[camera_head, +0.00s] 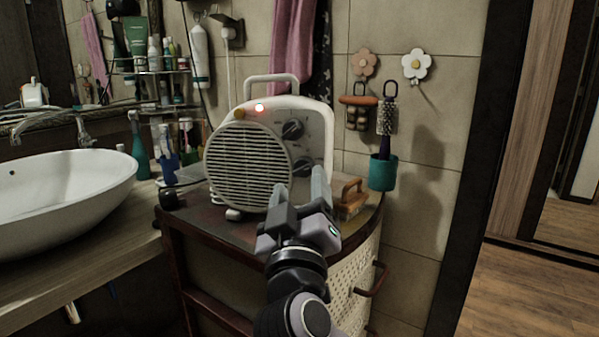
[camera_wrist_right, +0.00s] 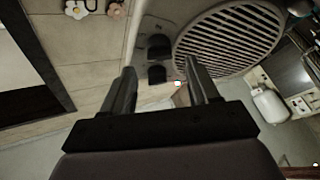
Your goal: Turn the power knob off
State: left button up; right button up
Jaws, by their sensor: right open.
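A cream heater (camera_head: 318,118) with a round grille stands on the cabinet top. Its front has two dark knobs, an upper knob (camera_head: 292,129) and a lower knob (camera_head: 303,167); I cannot tell from labels which is the power knob. A red light (camera_head: 259,107) glows on its top edge. My right gripper (camera_head: 300,181) is open, in front of the heater just below the lower knob in the head view. In the right wrist view two dark knobs (camera_wrist_right: 159,47) (camera_wrist_right: 157,74) appear between the open fingers. No contact is clear. My left gripper is not in view.
The cabinet (camera_head: 235,230) has a rail handle at its right. A wooden-handled brush (camera_head: 350,200) lies right of the heater. A teal cup (camera_head: 383,173) hangs on the wall. A white sink (camera_head: 70,190) and several bottles are at left. Floor is open at right.

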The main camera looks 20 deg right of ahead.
aim_at(301, 170)
jog(key=shift+x, duration=1.85)
jog(key=c, duration=1)
jog(key=shift+c, duration=0.2)
jog(key=shift+p, duration=0.3)
